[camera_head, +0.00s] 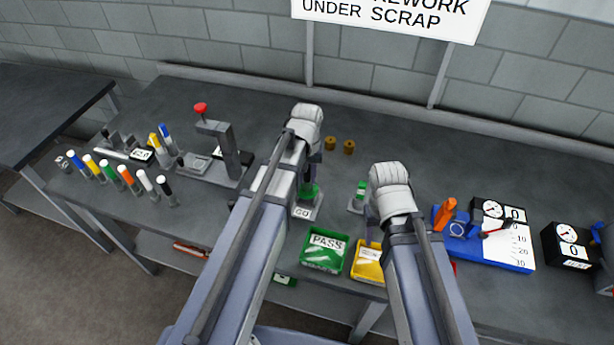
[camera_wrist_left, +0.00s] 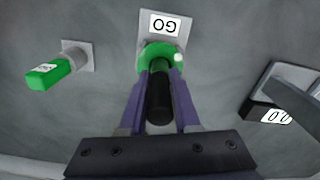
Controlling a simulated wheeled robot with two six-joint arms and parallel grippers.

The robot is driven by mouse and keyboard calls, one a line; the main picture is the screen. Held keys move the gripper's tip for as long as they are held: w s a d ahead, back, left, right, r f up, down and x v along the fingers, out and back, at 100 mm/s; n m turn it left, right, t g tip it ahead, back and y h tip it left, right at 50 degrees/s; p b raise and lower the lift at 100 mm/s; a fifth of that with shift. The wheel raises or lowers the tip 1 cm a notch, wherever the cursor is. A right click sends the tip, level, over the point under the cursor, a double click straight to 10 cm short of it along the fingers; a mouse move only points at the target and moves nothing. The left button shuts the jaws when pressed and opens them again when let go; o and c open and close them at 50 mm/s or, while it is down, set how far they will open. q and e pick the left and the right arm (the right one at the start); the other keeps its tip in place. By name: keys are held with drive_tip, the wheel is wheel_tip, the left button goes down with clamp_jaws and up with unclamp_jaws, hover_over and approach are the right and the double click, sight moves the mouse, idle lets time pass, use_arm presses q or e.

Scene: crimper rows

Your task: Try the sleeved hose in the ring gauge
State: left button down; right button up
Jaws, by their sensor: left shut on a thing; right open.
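My left gripper (camera_wrist_left: 158,88) is shut on a black hose (camera_wrist_left: 159,100), held between its two purple fingers. The far end of the hose is at the green ring gauge (camera_wrist_left: 158,55), which stands on a grey plate labelled GO (camera_wrist_left: 164,24). I cannot tell whether the end is inside the ring or just above it. The sleeve is not clearly visible. In the head view the left gripper (camera_head: 310,170) is above the GO gauge (camera_head: 304,211), partly hidden by my arm. My right gripper (camera_head: 371,215) is open, with no thing visible in it.
A green PASS bin (camera_head: 324,266) and a yellow bin (camera_head: 368,276) are at the front edge. A red-knobbed press (camera_head: 213,128) is left; a blue measuring fixture (camera_head: 461,250) is right.

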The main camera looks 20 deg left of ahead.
use_arm(q)
drive_tip(key=shift+f+b, duration=1.05)
use_arm(e)
drive_tip(key=shift+f, duration=1.1)
use_arm(q)
drive_tip(key=c, duration=0.6)
unclamp_jaws()
drive_tip(key=shift+o, duration=0.2)
wheel_tip(320, 180, up, 8)
drive_tip(key=p, duration=0.7)
drive_tip(key=shift+f+p, duration=0.1)
drive_tip(key=shift+p, duration=0.3)
use_arm(e)
wheel_tip(320, 180, up, 8)
drive_tip(key=shift+f, duration=0.1)
